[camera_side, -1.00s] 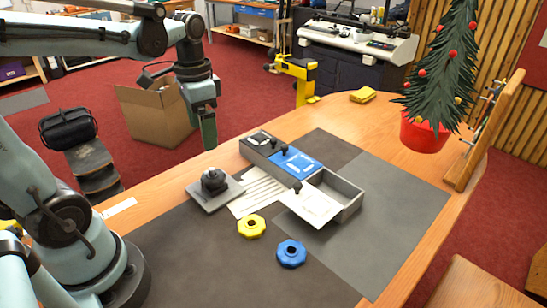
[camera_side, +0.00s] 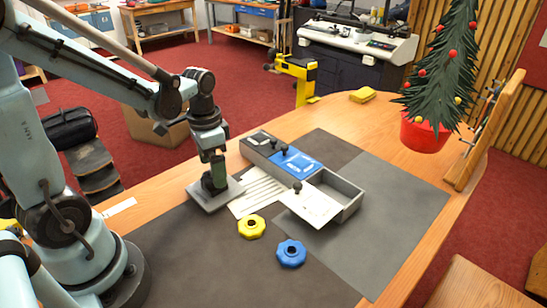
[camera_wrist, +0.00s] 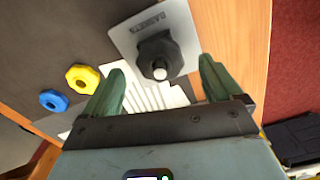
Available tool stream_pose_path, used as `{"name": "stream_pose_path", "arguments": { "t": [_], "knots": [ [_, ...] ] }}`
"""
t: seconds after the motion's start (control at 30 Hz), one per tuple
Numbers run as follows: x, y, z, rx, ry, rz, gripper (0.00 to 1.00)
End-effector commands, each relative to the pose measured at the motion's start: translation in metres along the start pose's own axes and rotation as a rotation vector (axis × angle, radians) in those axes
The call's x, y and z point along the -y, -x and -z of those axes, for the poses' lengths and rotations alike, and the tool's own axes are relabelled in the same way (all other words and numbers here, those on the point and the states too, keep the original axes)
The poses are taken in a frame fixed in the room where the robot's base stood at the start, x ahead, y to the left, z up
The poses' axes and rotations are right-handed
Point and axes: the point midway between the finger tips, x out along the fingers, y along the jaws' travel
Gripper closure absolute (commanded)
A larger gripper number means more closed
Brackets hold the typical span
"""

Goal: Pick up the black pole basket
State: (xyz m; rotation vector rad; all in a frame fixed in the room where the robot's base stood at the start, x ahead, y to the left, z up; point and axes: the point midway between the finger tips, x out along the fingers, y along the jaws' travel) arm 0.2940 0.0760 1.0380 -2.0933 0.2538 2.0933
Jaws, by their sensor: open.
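The black pole basket (camera_wrist: 157,56) is a dark lobed knob shape around a pale-tipped pin. It sits on a grey square plate (camera_wrist: 128,38), which also shows in the side view (camera_side: 229,193). My gripper (camera_wrist: 161,66) is open. In the wrist view its two green fingers stand apart, with the basket between and just beyond their tips. In the side view my gripper (camera_side: 212,180) is low over the plate and mostly hides the basket. I cannot tell whether a finger touches it.
A yellow lobed knob (camera_side: 251,226) and a blue one (camera_side: 291,253) lie on the dark mat. A compartmented tray (camera_side: 350,206) with black-knobbed lids stands right of the plate. A potted tree (camera_side: 424,135) stands at the far right. The front of the mat is clear.

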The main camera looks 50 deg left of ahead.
Motion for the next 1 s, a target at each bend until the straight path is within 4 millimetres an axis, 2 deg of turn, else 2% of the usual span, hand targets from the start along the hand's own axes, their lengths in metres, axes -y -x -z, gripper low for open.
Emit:
{"name": "stream_pose_path", "arguments": {
  "t": [0.2,0.5,0.87,0.9,1.0],
  "knots": [
    [0.001,-0.016,0.000,0.000,0.000,0.000,0.08],
    [0.000,-0.018,0.000,0.000,0.000,0.000,0.09],
    [0.001,-0.018,0.000,0.000,0.000,0.000,0.64],
    [0.001,-0.018,0.000,0.000,0.000,0.000,0.67],
    [0.001,-0.018,0.000,0.000,0.000,0.000,0.67]
  ]
}}
